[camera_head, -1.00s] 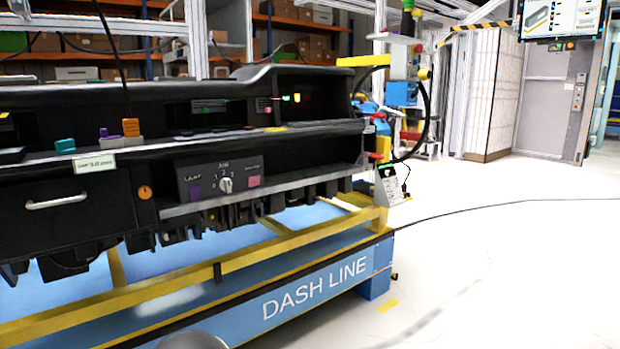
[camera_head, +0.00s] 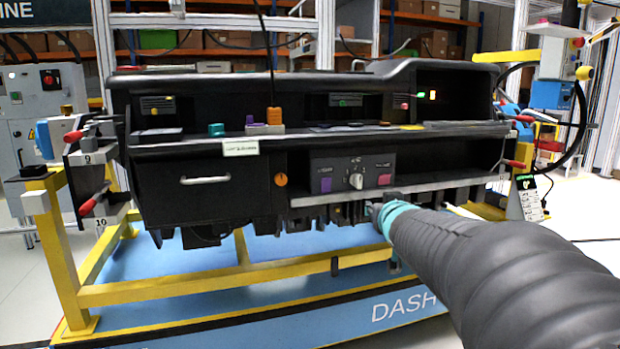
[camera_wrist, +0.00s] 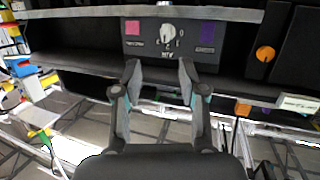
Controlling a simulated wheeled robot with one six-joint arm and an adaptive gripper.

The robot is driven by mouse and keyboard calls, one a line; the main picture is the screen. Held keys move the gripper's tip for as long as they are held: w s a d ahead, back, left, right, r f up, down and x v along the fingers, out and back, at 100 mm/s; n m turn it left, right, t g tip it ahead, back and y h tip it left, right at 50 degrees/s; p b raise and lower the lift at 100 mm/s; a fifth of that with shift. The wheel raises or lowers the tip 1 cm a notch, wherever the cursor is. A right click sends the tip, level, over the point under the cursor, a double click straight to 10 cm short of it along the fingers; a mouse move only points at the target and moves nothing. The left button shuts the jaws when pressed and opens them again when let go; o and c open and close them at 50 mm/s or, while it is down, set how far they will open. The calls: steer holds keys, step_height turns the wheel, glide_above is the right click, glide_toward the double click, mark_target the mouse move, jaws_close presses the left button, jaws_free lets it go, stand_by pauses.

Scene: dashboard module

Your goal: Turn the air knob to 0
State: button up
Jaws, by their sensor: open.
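The air knob (camera_head: 356,181) is a pale pointer knob in the middle of a dark grey panel (camera_head: 344,166) on the dashboard module, between a purple button and a pink button. In the wrist view the air knob (camera_wrist: 168,36) appears upside down, just beyond my fingertips, with marks around it too small to read surely. My gripper (camera_wrist: 159,72) is open and empty, its two fingers spread below the knob in that view and not touching it. In the head view my arm reaches in from the lower right and hides most of the gripper.
A silver ledge (camera_head: 400,190) runs under the panel. An orange round knob (camera_head: 280,180) and a drawer with a silver handle (camera_head: 206,180) are to the left. A purple button (camera_head: 326,185) and a pink button (camera_head: 384,180) flank the knob. Yellow frame rails (camera_head: 200,287) stand below.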

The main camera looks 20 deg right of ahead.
mark_target(361, 176)
steer(key=w+d+n+t+y, duration=0.1)
steer(key=w, duration=0.6)
steer(key=w+d+n+t+y, duration=0.1)
steer(key=w+d+y, duration=0.1)
steer(key=w, duration=0.5)
steer(key=w+d+t+y, duration=0.1)
steer(key=w, duration=0.6)
steer(key=shift+w+d+r+n+y, duration=0.2)
steer(key=shift+d+r+n+y, duration=0.1)
steer(key=shift+d+n, duration=0.1)
steer(key=shift+s, duration=0.1)
jaws_close()
